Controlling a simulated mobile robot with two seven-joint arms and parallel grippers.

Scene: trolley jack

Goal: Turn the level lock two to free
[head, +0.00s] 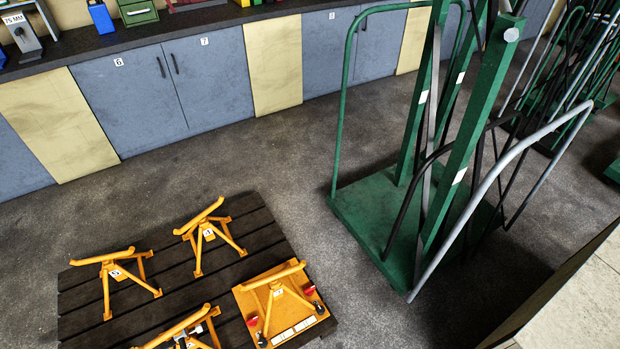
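A square yellow-orange plate (243,297) lies on the dark slatted pallet (75,325) at the bottom of the head view. A yellow stand (277,283) rises from it. Small red parts show at its right corner (309,291) and left side (252,321), with dark round parts beside them. White label strips (293,331) lie along its front edge; their writing is too small to read. I cannot tell which part, if any, is level lock two or how it is set. Neither of my grippers is in view.
More yellow stands (205,234) (112,272) (180,328) share the pallet. A green rack (360,205) with grey and black bars stands to the right. Blue cabinets (125,98) line the back. The grey floor (270,160) between is clear. A pale surface (585,300) edges the lower right.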

